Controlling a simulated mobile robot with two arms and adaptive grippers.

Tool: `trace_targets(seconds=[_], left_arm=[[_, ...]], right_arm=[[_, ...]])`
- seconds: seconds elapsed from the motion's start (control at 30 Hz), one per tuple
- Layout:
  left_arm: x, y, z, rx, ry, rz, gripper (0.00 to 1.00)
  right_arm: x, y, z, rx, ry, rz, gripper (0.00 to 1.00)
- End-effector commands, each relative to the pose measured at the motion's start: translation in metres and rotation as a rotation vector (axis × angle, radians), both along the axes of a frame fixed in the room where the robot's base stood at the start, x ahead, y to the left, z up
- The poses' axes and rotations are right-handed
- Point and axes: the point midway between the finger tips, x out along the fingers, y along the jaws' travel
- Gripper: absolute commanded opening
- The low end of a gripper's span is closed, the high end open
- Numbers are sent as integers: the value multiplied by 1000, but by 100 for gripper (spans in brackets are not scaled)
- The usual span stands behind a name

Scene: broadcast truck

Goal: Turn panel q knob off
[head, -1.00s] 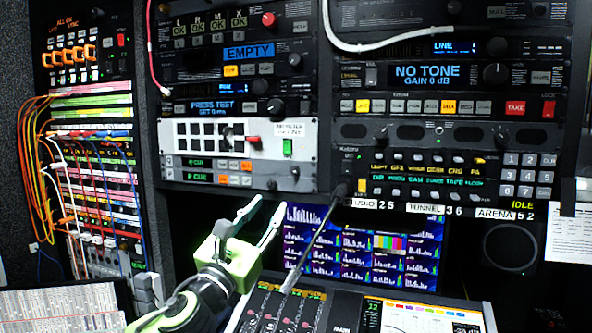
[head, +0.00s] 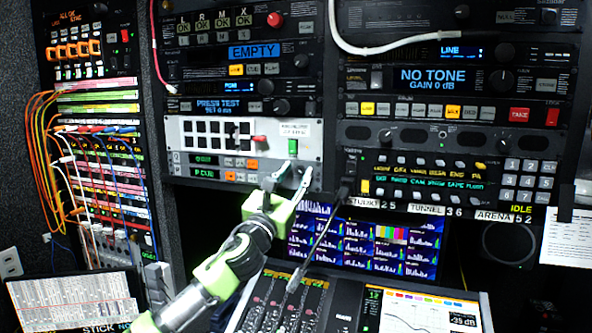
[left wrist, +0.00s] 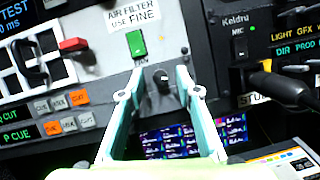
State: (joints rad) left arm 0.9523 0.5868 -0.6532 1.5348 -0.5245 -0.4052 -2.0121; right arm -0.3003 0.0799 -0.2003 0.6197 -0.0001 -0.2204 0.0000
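The light grey panel (head: 272,154) with the Q and P rows is in the rack at the middle left of the head view. In the left wrist view, a dark knob (left wrist: 162,82) sits at its lower right, below a green switch (left wrist: 136,43). I cannot read which row the knob belongs to. My left gripper (head: 288,178) is at the panel's lower right corner. In the left wrist view its two pale fingers (left wrist: 158,88) are open, one on each side of the knob; contact cannot be told. My right gripper is not in view.
A red lever (left wrist: 73,44) and lit row buttons (left wrist: 60,125) lie left of the knob. A black cable plug (left wrist: 285,87) sticks out at the right. Below are a screen (head: 365,245) and a mixing console (head: 285,300).

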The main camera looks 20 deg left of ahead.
Motion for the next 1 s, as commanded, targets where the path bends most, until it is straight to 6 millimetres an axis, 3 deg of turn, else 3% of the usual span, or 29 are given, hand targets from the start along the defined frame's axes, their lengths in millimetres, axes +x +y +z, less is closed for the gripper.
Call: trace_targets(seconds=[0.37, 0.5, 1.0], left_arm=[[4, -1, 1, 0, 0, -1, 31], [4, -1, 1, 0, 0, -1, 0], [4, -2, 0, -87, 3, -3, 0]], right_arm=[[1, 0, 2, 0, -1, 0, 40], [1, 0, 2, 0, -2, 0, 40], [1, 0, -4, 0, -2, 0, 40]])
